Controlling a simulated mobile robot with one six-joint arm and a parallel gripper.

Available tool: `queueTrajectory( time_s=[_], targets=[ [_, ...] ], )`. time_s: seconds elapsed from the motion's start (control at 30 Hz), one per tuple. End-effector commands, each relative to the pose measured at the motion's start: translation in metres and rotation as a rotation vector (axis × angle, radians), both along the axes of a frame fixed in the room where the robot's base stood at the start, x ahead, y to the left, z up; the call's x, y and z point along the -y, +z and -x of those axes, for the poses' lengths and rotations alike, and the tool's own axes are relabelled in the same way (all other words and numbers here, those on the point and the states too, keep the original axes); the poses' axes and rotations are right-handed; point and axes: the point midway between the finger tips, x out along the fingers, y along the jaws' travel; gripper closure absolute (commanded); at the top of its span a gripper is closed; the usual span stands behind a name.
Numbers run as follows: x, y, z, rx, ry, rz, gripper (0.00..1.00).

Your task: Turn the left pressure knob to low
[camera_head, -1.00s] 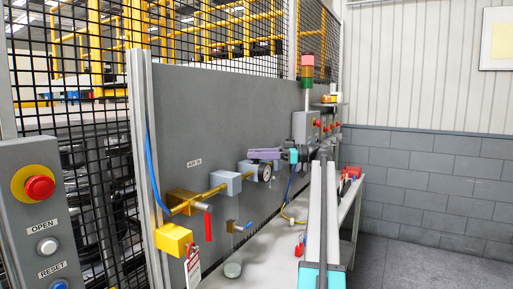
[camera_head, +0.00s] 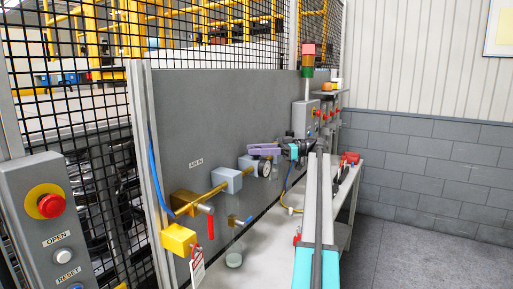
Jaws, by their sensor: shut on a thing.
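My gripper (camera_head: 265,149), with purple fingers, is at the air line on the grey panel, just above the round pressure gauge (camera_head: 265,168). A grey regulator block (camera_head: 249,164) sits behind the gauge, and another grey block (camera_head: 228,180) is to its left on the brass pipe. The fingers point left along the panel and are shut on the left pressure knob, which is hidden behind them. The knob's setting and its low mark cannot be read from here.
A red-handled valve (camera_head: 210,226) and a yellow block (camera_head: 178,239) with a hanging tag are at the left. A grey bench (camera_head: 262,255) runs below the panel. A button box with a red emergency stop (camera_head: 50,205) stands nearest.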

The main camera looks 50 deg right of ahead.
Motion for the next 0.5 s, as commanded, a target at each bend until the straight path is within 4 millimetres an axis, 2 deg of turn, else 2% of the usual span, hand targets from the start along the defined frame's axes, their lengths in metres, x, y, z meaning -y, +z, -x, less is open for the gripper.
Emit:
queueTrajectory(
  time_s=[0.4,0.43,0.5],
  targets=[
    [-0.0014,-0.0024,0.0006,-0.004,0.007,0.002,0.90],
    [-0.0014,-0.0024,0.0006,-0.004,0.007,0.002,0.66],
    [-0.0012,-0.0023,0.0006,-0.003,0.006,0.001,0.54]
  ],
)
